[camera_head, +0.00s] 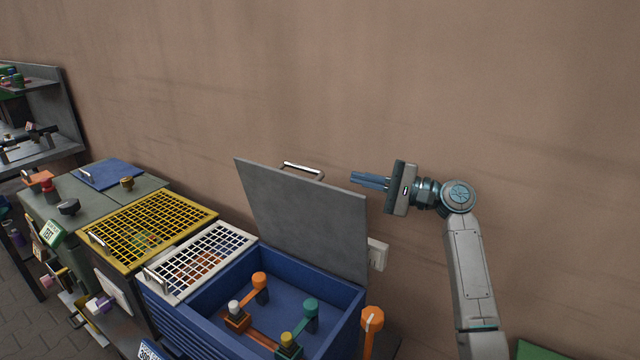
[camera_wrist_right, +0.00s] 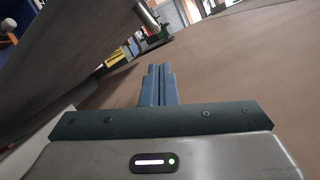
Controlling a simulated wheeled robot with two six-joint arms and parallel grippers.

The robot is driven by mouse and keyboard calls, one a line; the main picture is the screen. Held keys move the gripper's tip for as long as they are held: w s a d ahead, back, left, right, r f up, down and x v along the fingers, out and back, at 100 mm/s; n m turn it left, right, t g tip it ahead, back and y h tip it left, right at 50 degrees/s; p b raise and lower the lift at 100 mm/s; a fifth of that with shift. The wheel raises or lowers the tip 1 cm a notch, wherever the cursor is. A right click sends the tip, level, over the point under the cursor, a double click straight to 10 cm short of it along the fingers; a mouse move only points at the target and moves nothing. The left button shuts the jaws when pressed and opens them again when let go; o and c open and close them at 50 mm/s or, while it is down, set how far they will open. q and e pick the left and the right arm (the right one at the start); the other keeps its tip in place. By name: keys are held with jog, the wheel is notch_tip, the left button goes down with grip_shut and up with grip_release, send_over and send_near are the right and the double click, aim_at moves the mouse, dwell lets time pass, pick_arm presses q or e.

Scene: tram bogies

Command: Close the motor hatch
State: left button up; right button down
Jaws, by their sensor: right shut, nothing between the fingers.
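The motor hatch (camera_head: 305,215) is a grey panel standing open, tilted up at the back of a blue box (camera_head: 225,322). Its silver bar handle (camera_head: 303,171) is at the top edge, on the far side from the box opening. My right gripper (camera_head: 356,180) is shut and empty, to the right of the handle and apart from it, pointing left near the hatch's upper right corner. In the right wrist view the shut fingers (camera_wrist_right: 158,84) show at the centre, with the hatch (camera_wrist_right: 85,50) at upper left and its handle (camera_wrist_right: 148,14) beyond the fingertips. My left gripper is not in view.
Inside the box stand several orange, green and white-topped fittings (camera_head: 259,281). A white grille (camera_head: 200,262) and a yellow grille (camera_head: 150,226) lie to the left. The brown wall (camera_head: 450,80) runs behind the hatch and my right arm. A pale wall box (camera_head: 378,254) sits right of the hatch.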

aim_at(320, 172)
jog(key=p+x, duration=0.1)
jog(key=x, duration=0.2)
jog(key=p+x, duration=0.1)
jog(key=x, duration=0.2)
jog(key=p+x, duration=0.2)
jog(key=x, duration=0.2)
jog(key=shift+s+f, duration=0.15)
jog(key=shift+f, duration=0.15)
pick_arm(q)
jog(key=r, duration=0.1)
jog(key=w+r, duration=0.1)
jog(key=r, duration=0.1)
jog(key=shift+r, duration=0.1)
pick_arm(e)
jog(key=shift+f, duration=0.1)
